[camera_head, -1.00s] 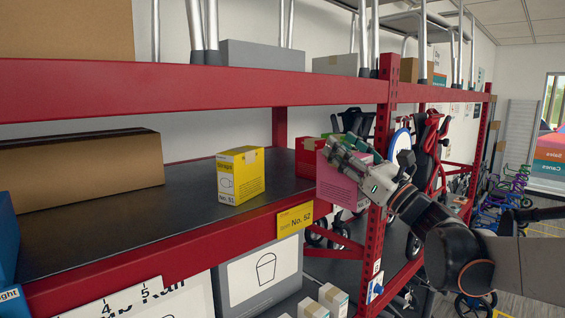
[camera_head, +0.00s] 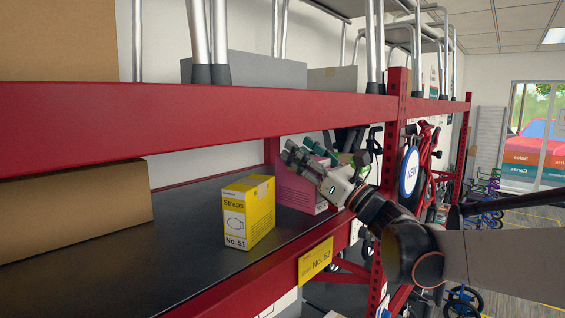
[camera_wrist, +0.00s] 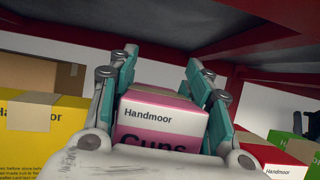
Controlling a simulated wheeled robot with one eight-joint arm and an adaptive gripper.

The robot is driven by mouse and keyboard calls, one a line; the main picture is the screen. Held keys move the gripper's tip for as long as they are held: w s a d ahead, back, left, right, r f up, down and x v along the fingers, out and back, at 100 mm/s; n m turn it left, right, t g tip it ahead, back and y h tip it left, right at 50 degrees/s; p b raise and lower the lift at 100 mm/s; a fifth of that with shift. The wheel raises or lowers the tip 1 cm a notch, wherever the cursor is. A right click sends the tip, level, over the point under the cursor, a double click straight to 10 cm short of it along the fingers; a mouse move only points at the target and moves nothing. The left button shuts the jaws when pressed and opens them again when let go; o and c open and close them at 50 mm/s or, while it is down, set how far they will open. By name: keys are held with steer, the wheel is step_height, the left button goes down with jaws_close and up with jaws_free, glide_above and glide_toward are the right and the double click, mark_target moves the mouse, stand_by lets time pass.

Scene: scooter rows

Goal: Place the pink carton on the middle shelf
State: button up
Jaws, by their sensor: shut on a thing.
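The pink carton (camera_head: 298,190) is between the fingers of my gripper (camera_head: 303,155), which is shut on it from above and the right. In the wrist view the carton (camera_wrist: 160,118) sits between both teal-padded fingers (camera_wrist: 162,68). The middle shelf (camera_head: 110,265) is a dark board with red beams. The carton is over its right part, behind the front beam and right of a yellow carton. I cannot tell whether its base touches the board.
The yellow Straps carton (camera_head: 250,212) stands close left of the pink one. A brown box (camera_head: 75,208) is farther left. A red upright (camera_head: 391,150) is to the right. Red (camera_wrist: 278,155) and green (camera_wrist: 292,146) cartons show in the wrist view. The upper red beam (camera_head: 190,112) is overhead.

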steer(key=shift+w+a+f, duration=0.15)
steer(key=shift+w+a, duration=0.3)
steer(key=shift+a, duration=0.1)
steer(key=shift+w+a+f, duration=0.15)
steer(key=shift+w+a, duration=0.25)
steer(key=shift+a, duration=0.15)
steer(key=f, duration=0.1)
steer(key=f+b, duration=0.1)
steer(key=d+f+b, duration=0.1)
steer(key=shift+s+f, duration=0.1)
steer(key=shift+s, duration=0.15)
steer(key=shift+w+a, duration=0.2)
steer(key=shift+a, duration=0.05)
steer(key=shift+s+d, duration=0.2)
steer(key=shift+s, duration=0.2)
steer(key=o, duration=1.2)
steer(key=shift+w+a+f, duration=0.1)
steer(key=shift+w, duration=0.15)
steer(key=shift+s, duration=0.2)
